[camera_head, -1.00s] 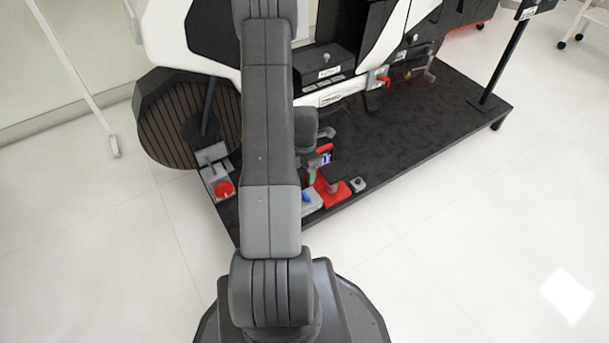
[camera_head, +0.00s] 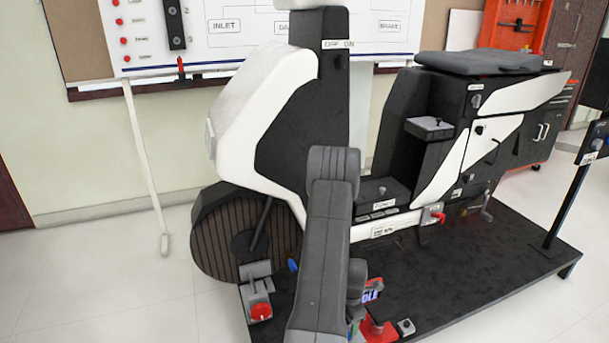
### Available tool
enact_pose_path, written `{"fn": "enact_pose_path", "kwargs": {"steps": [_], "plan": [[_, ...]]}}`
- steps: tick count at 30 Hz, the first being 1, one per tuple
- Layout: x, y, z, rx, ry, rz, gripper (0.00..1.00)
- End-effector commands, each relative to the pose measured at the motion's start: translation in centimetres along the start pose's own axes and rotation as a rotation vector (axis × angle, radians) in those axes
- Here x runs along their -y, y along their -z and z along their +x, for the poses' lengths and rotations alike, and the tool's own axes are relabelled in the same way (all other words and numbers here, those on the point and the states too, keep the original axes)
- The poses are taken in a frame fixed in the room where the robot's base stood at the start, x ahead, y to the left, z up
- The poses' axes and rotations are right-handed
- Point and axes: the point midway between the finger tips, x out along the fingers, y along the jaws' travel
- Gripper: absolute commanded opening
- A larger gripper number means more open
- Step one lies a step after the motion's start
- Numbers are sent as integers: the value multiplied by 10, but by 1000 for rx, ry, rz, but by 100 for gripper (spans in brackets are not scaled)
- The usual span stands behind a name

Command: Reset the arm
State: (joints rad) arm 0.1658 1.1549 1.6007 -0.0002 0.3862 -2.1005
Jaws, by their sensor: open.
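My grey arm (camera_head: 322,255) rises from the bottom of the head view to a bent joint (camera_head: 334,164) in front of the rig. A short dark wrist part of mine (camera_head: 356,285) shows low, just right of the arm. My gripper's jaws are not visible; the arm hides that area or it lies below the picture.
A scooter-like chassis rig (camera_head: 282,120) stands on a black platform (camera_head: 480,265). A red knob (camera_head: 261,311) is left of my arm, and a red-based device (camera_head: 379,329) is right. A dark post (camera_head: 570,205) stands at the platform's right. White floor (camera_head: 110,295) is clear at left.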

Motion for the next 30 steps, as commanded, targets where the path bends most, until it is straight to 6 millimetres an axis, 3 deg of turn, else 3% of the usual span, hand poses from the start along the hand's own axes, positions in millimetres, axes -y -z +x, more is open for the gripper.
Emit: {"fn": "enact_pose_path", "kwargs": {"steps": [1, 4, 12, 25, 30], "plan": [[1, 0, 15, -1, 2, 0, 62], [1, 0, 32, -1, 2, 1, 62], [0, 0, 58, 0, 0, 1, 62], [0, 0, 55, 0, -1, 18, 62], [0, 0, 43, 1, -1, 1, 62]]}}
